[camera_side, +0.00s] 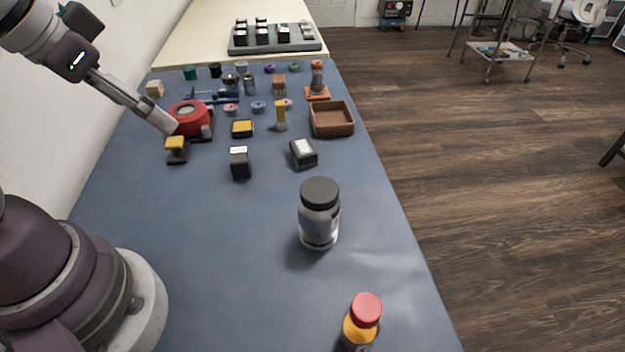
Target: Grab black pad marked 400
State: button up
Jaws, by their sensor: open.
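Two small black blocks with pale tops stand mid-table: the left block (240,163) is upright, and the right block (303,153) lies lower and turned at an angle. Two low yellow-and-black pieces are the middle piece (242,128) and the left piece (177,150). No marking is readable, so I cannot tell which one is the pad marked 400. My gripper (168,126) reaches down from the upper left, seen nearly edge-on. It is open, above the left piece and close to a red round thing (188,117). I see nothing held in it; the gap between its fingers is hidden.
A brown tray (332,119) is at the right edge. Several small items crowd the back. A grey rack (275,40) stands behind. The blue front area is mostly clear.

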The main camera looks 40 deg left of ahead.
jog(key=w+m+g, duration=0.1)
jog(key=w+m, duration=0.2)
jog(key=w, duration=0.6)
jog(key=m+g+h, duration=0.1)
jog(key=m+h, duration=0.1)
jog(key=m, duration=0.2)
send_near(297, 148)
jog(key=x, duration=1)
jog(key=shift+a, duration=0.1)
jog(key=c, duration=1.1)
jog(key=shift+r+h, duration=0.15)
jog(key=shift+h, duration=0.15)
